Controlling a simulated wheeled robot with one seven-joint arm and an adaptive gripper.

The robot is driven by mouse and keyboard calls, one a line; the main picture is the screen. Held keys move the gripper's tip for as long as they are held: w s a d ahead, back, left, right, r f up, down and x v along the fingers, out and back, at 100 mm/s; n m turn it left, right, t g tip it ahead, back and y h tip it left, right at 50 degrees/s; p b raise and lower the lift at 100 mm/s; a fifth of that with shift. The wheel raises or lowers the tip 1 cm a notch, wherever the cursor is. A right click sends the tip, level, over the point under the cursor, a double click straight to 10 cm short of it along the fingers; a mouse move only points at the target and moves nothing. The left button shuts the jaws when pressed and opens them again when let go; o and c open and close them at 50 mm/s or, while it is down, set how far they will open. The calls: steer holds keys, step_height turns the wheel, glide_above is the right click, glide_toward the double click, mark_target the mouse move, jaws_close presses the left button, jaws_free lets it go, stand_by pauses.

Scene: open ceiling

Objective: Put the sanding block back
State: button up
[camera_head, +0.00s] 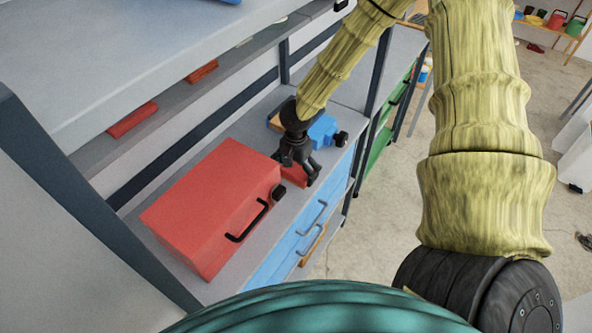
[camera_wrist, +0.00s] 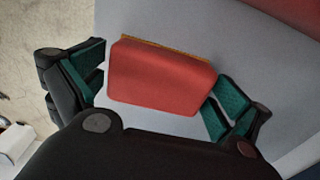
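The sanding block appears to be the red block (camera_head: 294,174) with a thin orange-brown edge on the grey counter, just right of the red toolbox. It fills the middle of the wrist view (camera_wrist: 160,76). My gripper (camera_head: 299,176) is lowered over the block, fingers pointing down. In the wrist view my gripper (camera_wrist: 160,90) has its green pads spread wide, one on each side of the block. The pads are close to its ends; firm contact cannot be made out. The gripper partly hides the block in the head view.
A red toolbox (camera_head: 209,207) with a black handle stands close left of my gripper. A blue object (camera_head: 322,131) lies just beyond it. Two red blocks (camera_head: 133,119) (camera_head: 201,71) lie on the shelf above. Blue drawers (camera_head: 290,240) are below the counter.

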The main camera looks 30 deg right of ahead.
mark_target(296, 169)
steer(key=shift+r, duration=0.1)
step_height(296, 169, up, 12)
steer(key=b, duration=0.2)
steer(key=shift+b, duration=0.35)
stand_by(0.5)
